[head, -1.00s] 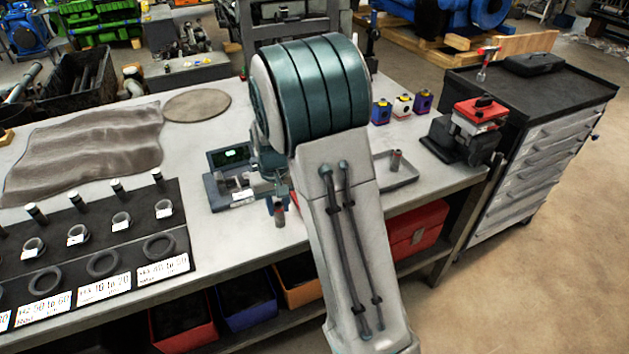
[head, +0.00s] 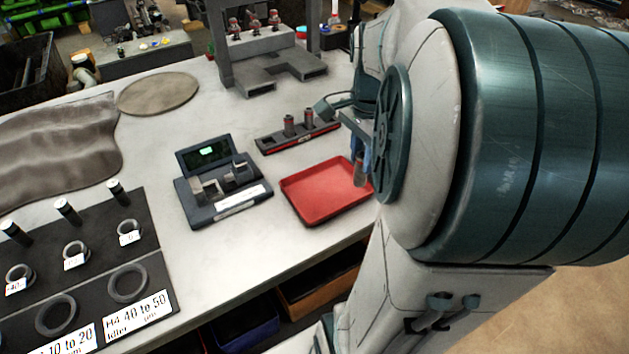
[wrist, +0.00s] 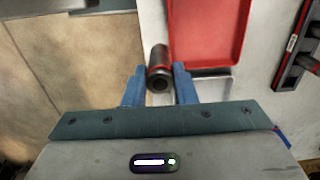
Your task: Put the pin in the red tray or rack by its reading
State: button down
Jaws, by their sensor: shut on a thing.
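My gripper (wrist: 158,74) is shut on the pin (wrist: 158,60), a dark grey cylinder with a reddish band, between its blue fingers. In the head view the pin (head: 360,173) hangs upright at the right edge of the red tray (head: 297,203). In the wrist view the red tray (wrist: 208,35) lies just right of the pin and looks empty. The rack (head: 270,145), dark with a red mark, stands behind the tray and holds upright pins (head: 289,122). The gauge (head: 228,206) stands left of the tray; its green display is too small to read.
A black mat (head: 150,215) with rings, pins and labels lies at the left. A grey press-like stand (head: 265,75) is at the back. My arm hides the right side of the bench. Bare bench lies between the gauge and the tray.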

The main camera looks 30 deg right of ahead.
jog(key=w+a+f, duration=0.2)
jog(key=w+f, duration=0.1)
jog(key=w+a+f+p, duration=0.1)
jog(key=w+a+f, duration=0.1)
jog(key=w+f, duration=0.1)
jog(key=w+a+f, duration=0.2)
jog(key=w+f, duration=0.1)
jog(key=f, duration=0.1)
jog(key=shift+a+f, duration=0.3)
jog(key=shift+a, duration=0.05)
jog(key=c, duration=1.2)
grip_release()
jog(key=shift+s, duration=0.1)
jog(key=shift+o, duration=0.2)
notch_tip(320, 180, up, 12)
jog(key=s+a+f+n+t, duration=0.2)
jog(key=s+a+n, duration=0.9)
jog(key=n, duration=0.6)
jog(key=shift+s+a+f+n+t, duration=0.3)
jog(key=shift+s+t, duration=0.2)
jog(key=shift+s, duration=0.25)
